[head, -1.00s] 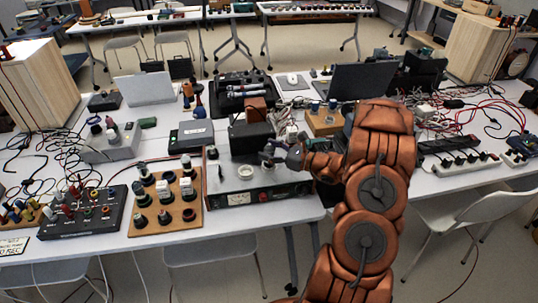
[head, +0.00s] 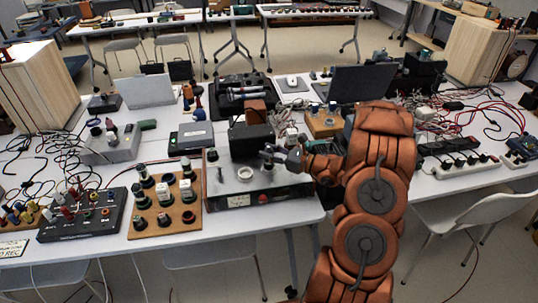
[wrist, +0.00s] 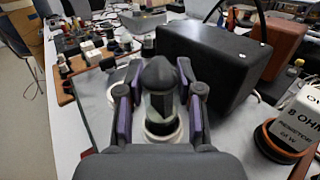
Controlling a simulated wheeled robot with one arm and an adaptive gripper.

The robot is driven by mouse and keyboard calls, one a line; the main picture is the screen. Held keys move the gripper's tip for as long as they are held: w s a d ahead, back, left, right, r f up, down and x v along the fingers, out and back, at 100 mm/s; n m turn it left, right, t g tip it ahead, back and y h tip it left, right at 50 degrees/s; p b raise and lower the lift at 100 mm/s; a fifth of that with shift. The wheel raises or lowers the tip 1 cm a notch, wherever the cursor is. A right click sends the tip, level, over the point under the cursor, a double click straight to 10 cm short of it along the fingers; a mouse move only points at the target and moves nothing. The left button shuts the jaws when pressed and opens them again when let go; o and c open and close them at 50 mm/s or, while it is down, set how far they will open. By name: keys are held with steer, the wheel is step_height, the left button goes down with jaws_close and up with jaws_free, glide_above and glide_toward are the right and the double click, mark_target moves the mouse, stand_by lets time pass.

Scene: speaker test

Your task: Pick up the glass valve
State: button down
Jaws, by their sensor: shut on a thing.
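The glass valve (wrist: 159,100) has a clear body with a dark rounded top. It stands upright between the fingers of my gripper (wrist: 160,104) in the wrist view. My gripper is shut on it, with the purple-lined pads at either side. A white ring (wrist: 161,133) shows just below the glass; I cannot tell whether the valve sits in it or is clear of it. In the head view my gripper (head: 270,154) is above the grey amplifier chassis (head: 222,190), and the valve is too small to make out there.
A black box (wrist: 205,65) stands close behind my gripper. A resistor block (wrist: 302,113) is at the right. A wooden board (head: 152,235) with several valves and parts is left of the chassis. Another white ring (head: 245,173) is on the chassis top.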

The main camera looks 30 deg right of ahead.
mark_target(269, 146)
steer(key=shift+r, duration=0.15)
steer(key=shift+r+b, duration=0.7)
steer(key=shift+r, duration=0.65)
steer(key=shift+s+a+r, duration=0.2)
steer(key=s+a+r+p, duration=0.1)
steer(key=s+a, duration=0.9)
steer(key=s, duration=0.1)
steer(key=shift+a+r+p, duration=0.3)
steer(key=shift+r, duration=0.05)
steer(key=shift+s, duration=0.1)
